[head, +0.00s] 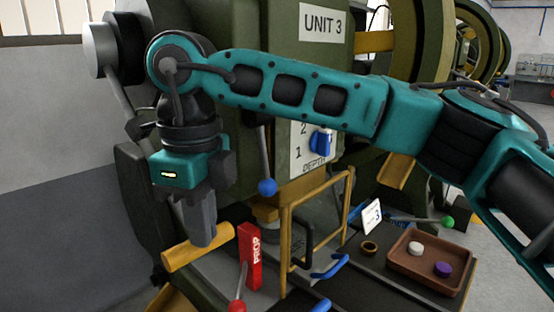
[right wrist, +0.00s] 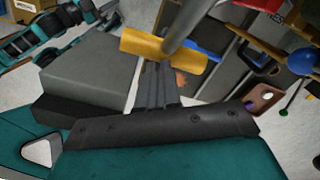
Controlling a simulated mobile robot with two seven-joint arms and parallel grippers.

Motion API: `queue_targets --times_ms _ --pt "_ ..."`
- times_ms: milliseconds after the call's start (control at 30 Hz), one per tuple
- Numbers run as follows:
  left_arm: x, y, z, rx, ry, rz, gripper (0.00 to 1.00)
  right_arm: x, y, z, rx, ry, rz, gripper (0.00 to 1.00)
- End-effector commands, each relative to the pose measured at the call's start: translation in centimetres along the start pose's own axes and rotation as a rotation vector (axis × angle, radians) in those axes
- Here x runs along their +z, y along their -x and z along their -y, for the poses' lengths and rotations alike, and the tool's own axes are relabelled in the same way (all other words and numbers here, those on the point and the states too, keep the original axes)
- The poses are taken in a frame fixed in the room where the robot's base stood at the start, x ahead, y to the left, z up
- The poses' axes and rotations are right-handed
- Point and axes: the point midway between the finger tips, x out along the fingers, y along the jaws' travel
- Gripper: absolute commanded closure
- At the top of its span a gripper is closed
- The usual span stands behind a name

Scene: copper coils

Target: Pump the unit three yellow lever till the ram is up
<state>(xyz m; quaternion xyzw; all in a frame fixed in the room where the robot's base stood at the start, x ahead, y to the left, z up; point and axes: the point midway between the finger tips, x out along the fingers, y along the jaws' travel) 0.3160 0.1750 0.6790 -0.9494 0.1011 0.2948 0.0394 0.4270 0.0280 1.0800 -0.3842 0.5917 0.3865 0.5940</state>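The yellow lever's crossbar handle (head: 183,256) is at the lower left of the head view, in front of the green press marked UNIT 3 (head: 324,22). My right gripper (head: 203,238) points down at it, and its dark fingers look closed around the bar's middle. In the right wrist view the yellow bar (right wrist: 190,62) lies across the fingertips, with a grey shaft running from it to the upper right. The far finger is mostly hidden. I cannot make out the ram's height; my right arm crosses in front of the press. My left gripper is not seen.
A red PROP block (head: 250,258) and a red-knobbed lever (head: 237,305) stand close right of the handle. A yellow guard frame (head: 286,250) with blue handles is beyond. A brown tray (head: 426,282) holds a white and a purple piece. A blue-knobbed lever (head: 267,187) hangs nearby.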

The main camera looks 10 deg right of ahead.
Motion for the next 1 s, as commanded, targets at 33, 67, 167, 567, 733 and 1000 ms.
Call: queue_targets --times_ms 33,67,167,567,733,1000 --pt "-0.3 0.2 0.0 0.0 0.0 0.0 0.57 -0.7 0.3 -0.2 0.005 0.004 -0.02 1.0" --pt "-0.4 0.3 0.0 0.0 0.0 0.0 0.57 -0.9 0.7 -0.3 0.005 0.003 -0.02 1.0" --pt "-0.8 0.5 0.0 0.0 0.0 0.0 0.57 -1.6 1.8 -0.7 0.004 0.002 -0.02 1.0" --pt "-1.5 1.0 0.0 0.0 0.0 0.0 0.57 -2.8 4.0 -1.3 0.004 0.001 -0.02 1.0" --pt "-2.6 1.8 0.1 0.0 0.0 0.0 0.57 -3.2 6.2 -1.6 0.001 0.0 -0.017 1.0" --pt "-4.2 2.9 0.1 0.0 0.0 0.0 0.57 -4.0 9.9 -2.1 0.0 -0.002 -0.01 1.0"
